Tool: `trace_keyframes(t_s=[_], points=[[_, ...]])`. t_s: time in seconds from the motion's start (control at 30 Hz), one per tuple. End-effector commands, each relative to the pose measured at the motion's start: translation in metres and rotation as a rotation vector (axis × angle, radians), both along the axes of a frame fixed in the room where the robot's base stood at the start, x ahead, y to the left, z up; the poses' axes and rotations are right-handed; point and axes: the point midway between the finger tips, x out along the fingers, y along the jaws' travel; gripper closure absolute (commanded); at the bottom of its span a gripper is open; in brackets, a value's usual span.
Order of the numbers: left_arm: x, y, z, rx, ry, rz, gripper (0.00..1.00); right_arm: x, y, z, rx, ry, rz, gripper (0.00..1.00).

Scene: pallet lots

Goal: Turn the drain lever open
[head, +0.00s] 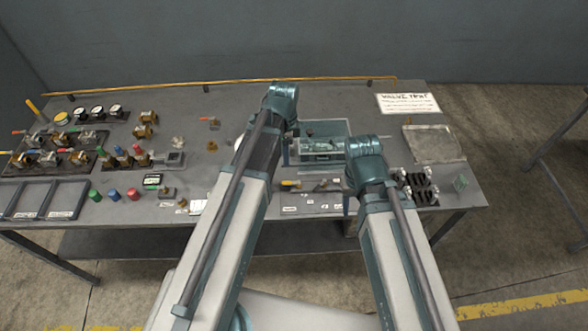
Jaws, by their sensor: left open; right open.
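A clear-walled tank (309,157) stands at the middle of the bench, with green parts inside it. I cannot tell which part is the drain lever; a small yellowish piece (384,137) sticks out to the right of my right arm's joint, and that arm hides part of the tank's right side. My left gripper (286,152) shows only as a narrow teal piece at the tank's left side, mostly hidden by my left arm. My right gripper (346,203) shows as a narrow teal piece pointing down near the bench's front edge. I see nothing held in either; both are open.
Valves with coloured handles (45,140) and several gauges (98,111) fill the bench's left. Dark trays (67,200) and coloured caps (114,194) lie in front. A yellow-handled tool (290,184) lies before the tank. A sign (408,104) and grey plate (432,144) are at right.

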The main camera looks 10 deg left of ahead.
Motion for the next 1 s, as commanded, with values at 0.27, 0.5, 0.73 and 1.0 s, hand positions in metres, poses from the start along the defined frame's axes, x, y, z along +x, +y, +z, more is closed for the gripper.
trace_keyframes(t_s=[0.27, 0.5, 0.73, 1.0], points=[[0.001, 0.001, -0.003, -0.001, 0.000, -0.006, 0.53, 0.000, 0.000, -0.003, 0.000, 0.000, 0.000, 0.50], [0.000, 0.001, -0.020, -0.001, 0.000, -0.005, 0.53, 0.000, 0.000, -0.020, -0.001, 0.000, 0.004, 0.50], [0.000, 0.001, -0.051, -0.001, 0.000, -0.005, 0.53, 0.000, 0.000, -0.051, -0.001, 0.000, 0.007, 0.50], [0.000, 0.000, -0.089, -0.001, 0.000, -0.005, 0.53, 0.000, 0.000, -0.089, -0.001, 0.000, 0.005, 0.50]])
